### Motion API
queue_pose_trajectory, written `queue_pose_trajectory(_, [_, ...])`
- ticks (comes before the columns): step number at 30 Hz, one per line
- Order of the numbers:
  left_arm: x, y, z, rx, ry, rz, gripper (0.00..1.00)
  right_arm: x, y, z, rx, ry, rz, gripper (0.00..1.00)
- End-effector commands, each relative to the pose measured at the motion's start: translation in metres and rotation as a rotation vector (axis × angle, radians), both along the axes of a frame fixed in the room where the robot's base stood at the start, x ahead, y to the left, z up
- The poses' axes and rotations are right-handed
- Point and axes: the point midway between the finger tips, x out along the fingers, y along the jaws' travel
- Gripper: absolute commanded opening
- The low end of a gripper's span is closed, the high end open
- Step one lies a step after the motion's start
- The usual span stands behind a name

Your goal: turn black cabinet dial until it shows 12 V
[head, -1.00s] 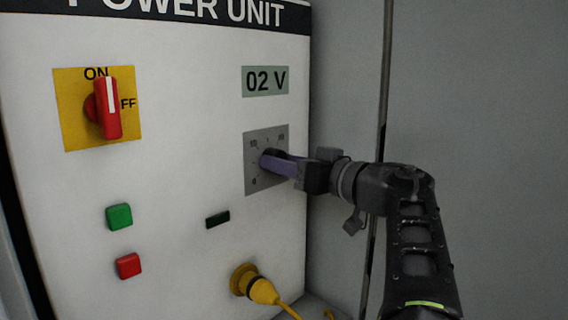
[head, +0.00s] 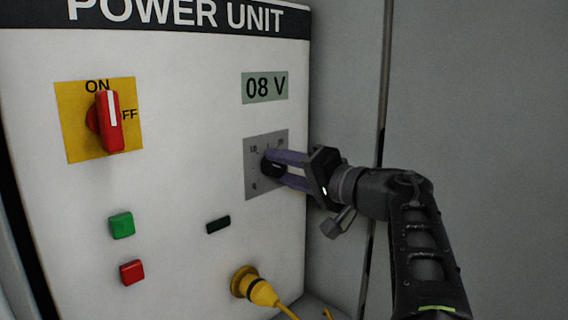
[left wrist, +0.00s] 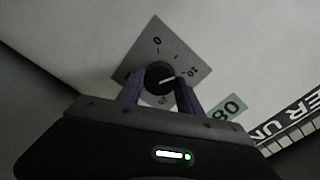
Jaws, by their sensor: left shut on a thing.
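The black dial (head: 272,167) sits on a grey scale plate (head: 252,187) on the white cabinet front. The display (head: 265,87) above it reads 08 V. My left gripper (head: 276,162) is shut on the dial, with one purple finger on its upper side and one on its lower side. In the left wrist view the dial (left wrist: 159,76) lies between the two fingertips. Its white pointer line shows there and points toward the right side of the scale. My right gripper is not in view.
A red switch (head: 108,122) on a yellow plate, a green button (head: 121,225), a red button (head: 132,272) and a yellow plug (head: 258,290) with its cable are on the cabinet front. Free room lies right of the cabinet, before a grey wall (head: 480,120).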

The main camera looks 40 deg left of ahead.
Motion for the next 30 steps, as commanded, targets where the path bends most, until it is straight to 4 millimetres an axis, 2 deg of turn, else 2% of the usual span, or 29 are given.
queue_pose_trajectory(15, [0.001,0.000,0.002,0.040,0.456,0.000,0.02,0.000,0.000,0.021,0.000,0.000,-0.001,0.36])
queue_pose_trajectory(21, [0.001,0.000,0.001,0.048,0.563,-0.001,0.02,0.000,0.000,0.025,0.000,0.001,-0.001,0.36])
queue_pose_trajectory(30, [0.001,0.000,-0.001,0.054,0.621,0.000,0.02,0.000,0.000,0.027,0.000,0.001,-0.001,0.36])
